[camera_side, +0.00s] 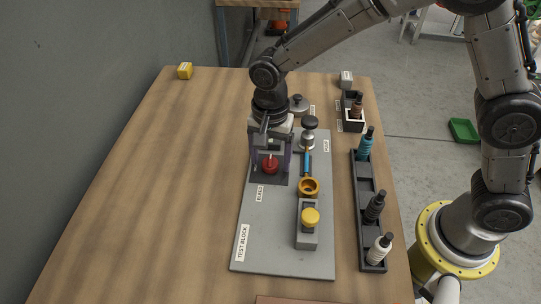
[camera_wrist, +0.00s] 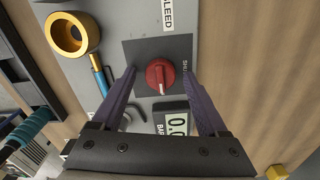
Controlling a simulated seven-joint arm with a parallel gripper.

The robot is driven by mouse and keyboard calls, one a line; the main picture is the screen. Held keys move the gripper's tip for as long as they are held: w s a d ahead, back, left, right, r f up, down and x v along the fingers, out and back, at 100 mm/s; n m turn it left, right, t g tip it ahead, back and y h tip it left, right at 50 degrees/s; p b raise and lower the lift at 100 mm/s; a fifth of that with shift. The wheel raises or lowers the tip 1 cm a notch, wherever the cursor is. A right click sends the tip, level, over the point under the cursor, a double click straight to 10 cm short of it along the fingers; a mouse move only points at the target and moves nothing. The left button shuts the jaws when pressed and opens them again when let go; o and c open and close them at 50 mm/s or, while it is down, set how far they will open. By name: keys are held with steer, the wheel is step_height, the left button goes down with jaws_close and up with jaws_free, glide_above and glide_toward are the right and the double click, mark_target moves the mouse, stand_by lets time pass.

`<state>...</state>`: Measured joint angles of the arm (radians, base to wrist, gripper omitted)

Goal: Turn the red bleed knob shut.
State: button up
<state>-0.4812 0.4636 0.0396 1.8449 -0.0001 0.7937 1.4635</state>
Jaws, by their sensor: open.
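The red bleed knob (camera_side: 270,165) sits on a dark square plate on the grey test block (camera_side: 285,255). In the wrist view the knob (camera_wrist: 160,75) shows a white pointer line on its face, and a label reading "SHUT" stands to its right. My gripper (camera_side: 270,165) is over the knob, pointing down. In the wrist view my gripper (camera_wrist: 160,80) is open, one finger to each side of the knob with a visible gap to it. Whether the fingertips are level with the knob cannot be told.
A gauge display (camera_wrist: 172,122) is close to the fingers. A dark tray (camera_side: 368,210) holds several bottle-like parts.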

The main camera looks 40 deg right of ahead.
jaws_close()
stand_by(0.3)
steer(key=n, duration=0.4)
steer(key=shift+r+n, duration=0.1)
steer(key=shift+n, duration=0.2)
steer(key=n, duration=0.4)
steer(key=shift+a+n, duration=0.1)
steer(key=shift+n, duration=0.2)
steer(key=n, duration=0.4)
steer(key=shift+n, duration=0.3)
steer(key=shift+a+n, duration=0.1)
steer(key=shift+n, duration=2)
